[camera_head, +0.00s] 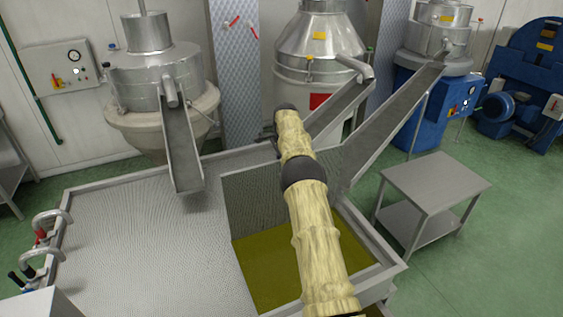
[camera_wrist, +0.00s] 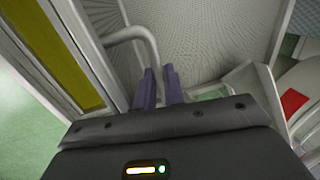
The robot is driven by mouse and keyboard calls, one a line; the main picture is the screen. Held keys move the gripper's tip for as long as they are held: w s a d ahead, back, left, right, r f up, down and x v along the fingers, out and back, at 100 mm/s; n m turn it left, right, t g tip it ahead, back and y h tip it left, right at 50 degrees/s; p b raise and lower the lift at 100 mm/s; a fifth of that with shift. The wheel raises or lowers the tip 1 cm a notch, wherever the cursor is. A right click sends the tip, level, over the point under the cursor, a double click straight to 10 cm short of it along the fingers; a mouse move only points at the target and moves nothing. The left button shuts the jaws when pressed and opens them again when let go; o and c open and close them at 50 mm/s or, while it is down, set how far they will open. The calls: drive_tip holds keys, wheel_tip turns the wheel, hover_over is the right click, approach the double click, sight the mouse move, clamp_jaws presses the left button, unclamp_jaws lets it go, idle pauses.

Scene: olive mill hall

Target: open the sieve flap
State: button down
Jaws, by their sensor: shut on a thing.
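The sieve is a grey perforated sheet (camera_head: 150,225) over the left of a metal-rimmed vat. On the right the vat is uncovered, showing yellow-green liquid (camera_head: 265,265). A darker mesh panel (camera_head: 255,200) rises at the back of this opening, partly behind my arm; whether it is the flap or an inner wall is unclear. In the wrist view, my gripper (camera_wrist: 160,86) has its purple fingers closed around the lower end of a bent grey tube handle (camera_wrist: 132,36) beside perforated metal (camera_wrist: 205,45). In the head view my arm hides the gripper and handle.
Metal chutes (camera_head: 181,150) (camera_head: 395,120) slope toward the vat from machines behind. A steel side table (camera_head: 435,183) stands right of the vat.

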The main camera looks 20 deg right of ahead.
drive_tip(key=shift+s+f, duration=0.1)
drive_tip(key=shift+f, duration=0.1)
drive_tip(key=c, duration=1.7)
unclamp_jaws()
drive_tip(key=shift+o, duration=1.1)
drive_tip(key=shift+w, duration=0.2)
drive_tip(key=shift+r, duration=0.25)
wheel_tip(320, 180, up, 12)
drive_tip(key=s, duration=0.2)
drive_tip(key=shift+s+f, duration=0.2)
drive_tip(key=shift+f, duration=0.05)
drive_tip(key=shift+d, duration=0.1)
